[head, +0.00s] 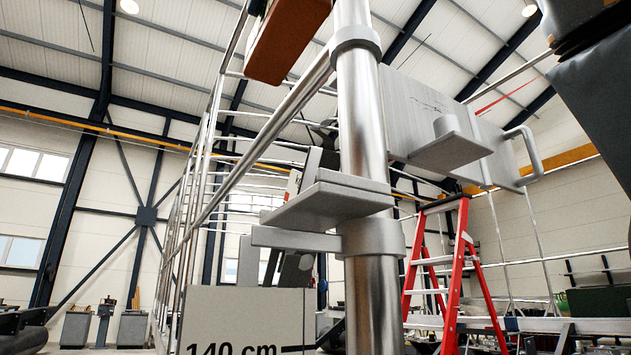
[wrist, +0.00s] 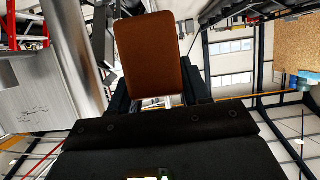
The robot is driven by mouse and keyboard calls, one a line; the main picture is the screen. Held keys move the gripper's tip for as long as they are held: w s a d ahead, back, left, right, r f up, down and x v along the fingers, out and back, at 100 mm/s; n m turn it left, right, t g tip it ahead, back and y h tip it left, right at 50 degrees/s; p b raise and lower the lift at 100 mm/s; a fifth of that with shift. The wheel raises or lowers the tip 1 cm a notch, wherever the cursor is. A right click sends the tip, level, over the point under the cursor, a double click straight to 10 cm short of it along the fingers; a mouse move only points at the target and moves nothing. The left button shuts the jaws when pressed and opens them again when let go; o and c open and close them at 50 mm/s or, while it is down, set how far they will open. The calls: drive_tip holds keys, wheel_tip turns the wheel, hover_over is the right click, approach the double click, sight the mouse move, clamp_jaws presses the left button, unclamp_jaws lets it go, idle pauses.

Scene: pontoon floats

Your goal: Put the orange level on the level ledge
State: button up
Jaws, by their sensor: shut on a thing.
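The orange level (head: 290,38), a brownish-orange block, hangs at the top of the head view, left of the steel post. It is cut off by the upper picture edge there. In the wrist view the level (wrist: 150,52) stands out past the dark fingers of my gripper (wrist: 160,92), which is shut on it. A grey flat ledge (head: 335,200) is clamped to the post, well below the level and apart from it. Its visible top is bare. A second small grey ledge (head: 447,152) projects from a metal plate right of the post. No label shows which is the level ledge.
The steel post (head: 366,120) stands close beside the level, with a rail crossing behind. A metal plate with a handle (head: 530,150) is to its right. A "140 cm" panel (head: 245,315) is below the lower ledge. A red ladder (head: 455,260) stands behind.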

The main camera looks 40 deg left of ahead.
drive_tip(key=w+a+f+p, duration=0.1)
drive_tip(key=w+f, duration=0.1)
drive_tip(key=w, duration=0.1)
drive_tip(key=w+a+f+p, duration=0.1)
drive_tip(key=w+a+f, duration=0.1)
drive_tip(key=w, duration=0.2)
drive_tip(key=w+a+f+p, duration=0.1)
drive_tip(key=w+a+f, duration=0.1)
drive_tip(key=w, duration=0.1)
drive_tip(key=shift+w+a+f, duration=0.1)
drive_tip(key=shift+w+f, duration=0.1)
drive_tip(key=shift+f, duration=0.2)
drive_tip(key=shift+f+p, duration=0.4)
drive_tip(key=shift+f, duration=1.65)
drive_tip(key=shift+f, duration=0.15)
drive_tip(key=o, duration=0.9)
drive_tip(key=shift+r, duration=0.2)
drive_tip(key=b+v, duration=0.3)
drive_tip(key=v, duration=0.9)
drive_tip(key=shift+f, duration=0.1)
